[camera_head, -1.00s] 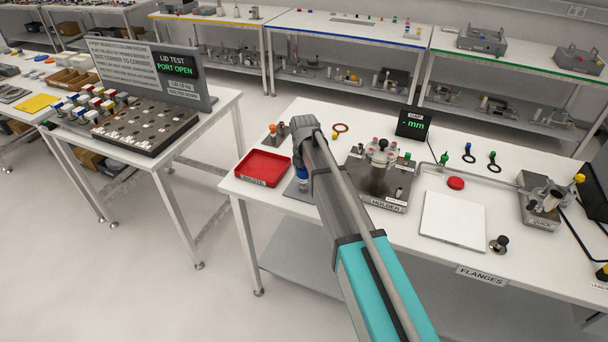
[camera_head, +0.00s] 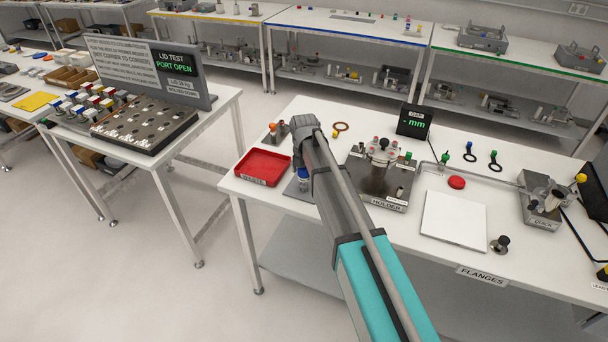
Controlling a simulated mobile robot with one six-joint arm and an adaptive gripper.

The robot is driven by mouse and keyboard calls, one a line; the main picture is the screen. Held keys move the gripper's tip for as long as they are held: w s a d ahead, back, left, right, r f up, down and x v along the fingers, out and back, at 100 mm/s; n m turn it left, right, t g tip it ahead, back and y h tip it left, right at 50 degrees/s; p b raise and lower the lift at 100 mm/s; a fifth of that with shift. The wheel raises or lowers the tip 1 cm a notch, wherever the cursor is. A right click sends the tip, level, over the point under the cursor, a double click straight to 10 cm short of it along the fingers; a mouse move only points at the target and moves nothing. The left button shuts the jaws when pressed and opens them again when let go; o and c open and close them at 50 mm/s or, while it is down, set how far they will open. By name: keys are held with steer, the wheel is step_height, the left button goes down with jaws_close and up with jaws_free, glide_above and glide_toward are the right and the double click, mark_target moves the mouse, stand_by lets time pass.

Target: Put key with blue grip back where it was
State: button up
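A small blue part (camera_head: 303,184) shows just left of my arm, over a grey plate (camera_head: 291,190) at the table's front left. It may be the blue grip of the key; its shape and any shaft are mostly hidden. My gripper (camera_head: 301,163) points down above it, and my forearm covers most of the fingers. I cannot tell whether they touch or hold the blue part. Two dark ring-shaped pieces with coloured tops (camera_head: 470,152) lie at the back right, too small to identify.
A red tray (camera_head: 263,167) is left of my gripper. The steel holder (camera_head: 384,178) with several pegs stands close to the right. A white pad (camera_head: 454,217) and a red disc (camera_head: 457,182) lie further right. Behind stands a gauge display (camera_head: 413,121).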

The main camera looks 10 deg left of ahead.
steer(key=shift+r+p, duration=6.15)
steer(key=shift+r, duration=0.2)
steer(key=shift+d, duration=0.1)
steer(key=s+d+m, duration=1.1)
steer(key=d+m, duration=0.2)
steer(key=m, duration=0.2)
steer(key=s+d+m, duration=1)
steer(key=d+m, duration=0.4)
steer(key=m, duration=0.1)
steer(key=shift+s+m, duration=0.3)
steer(key=shift+s, duration=0.1)
